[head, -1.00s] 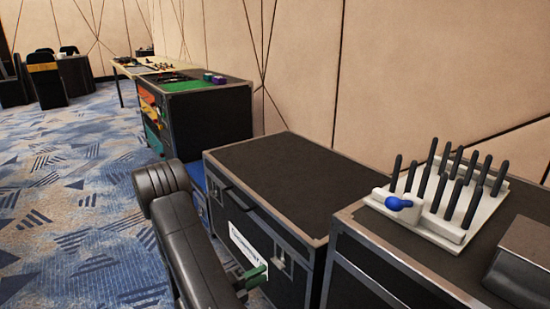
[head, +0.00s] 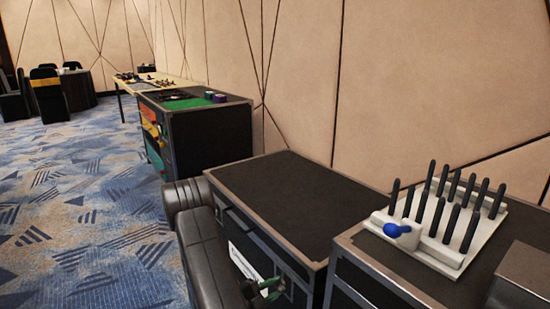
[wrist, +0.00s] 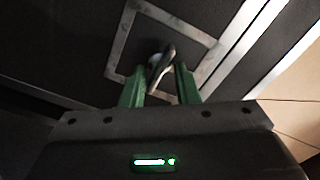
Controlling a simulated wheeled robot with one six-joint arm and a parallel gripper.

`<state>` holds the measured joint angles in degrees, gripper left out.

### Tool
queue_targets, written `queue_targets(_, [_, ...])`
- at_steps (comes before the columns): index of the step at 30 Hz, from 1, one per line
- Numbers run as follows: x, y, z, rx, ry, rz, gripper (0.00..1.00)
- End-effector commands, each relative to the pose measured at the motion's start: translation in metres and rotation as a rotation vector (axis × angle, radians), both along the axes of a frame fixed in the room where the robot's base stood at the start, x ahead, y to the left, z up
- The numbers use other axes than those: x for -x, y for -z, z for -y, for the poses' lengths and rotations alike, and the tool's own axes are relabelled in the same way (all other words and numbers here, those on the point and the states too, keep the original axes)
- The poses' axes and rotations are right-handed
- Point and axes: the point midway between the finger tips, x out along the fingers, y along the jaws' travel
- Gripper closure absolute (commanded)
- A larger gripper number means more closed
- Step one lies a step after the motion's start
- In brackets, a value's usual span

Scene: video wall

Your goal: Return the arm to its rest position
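My arm (head: 205,245) reaches down along the front of the near black flight case (head: 290,200), at the lower middle of the head view. My gripper (head: 268,288) is low in front of that case. In the wrist view the two green fingers of my gripper (wrist: 161,82) stand apart, so it is open. A metal latch (wrist: 160,64) in a square recessed plate on the case shows between and just beyond the fingertips. I cannot tell whether the fingers touch it. I see no loose object held.
A white rack (head: 440,225) with several black sticks and a blue knob sits on the right case (head: 365,270). A farther case (head: 208,135) with a green top and a long table (head: 150,78) stand behind. Carpet (head: 80,220) at left is clear.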

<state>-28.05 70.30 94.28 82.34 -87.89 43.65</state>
Motion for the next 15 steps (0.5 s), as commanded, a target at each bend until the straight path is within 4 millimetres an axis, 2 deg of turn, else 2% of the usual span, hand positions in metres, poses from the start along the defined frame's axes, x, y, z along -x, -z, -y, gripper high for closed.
queue_targets(6, [-0.0002,-0.0030,-0.0002,0.067,0.000,-0.092,0.72])
queue_targets(15, [-0.0004,-0.0007,-0.0004,0.092,0.000,-0.127,0.72])
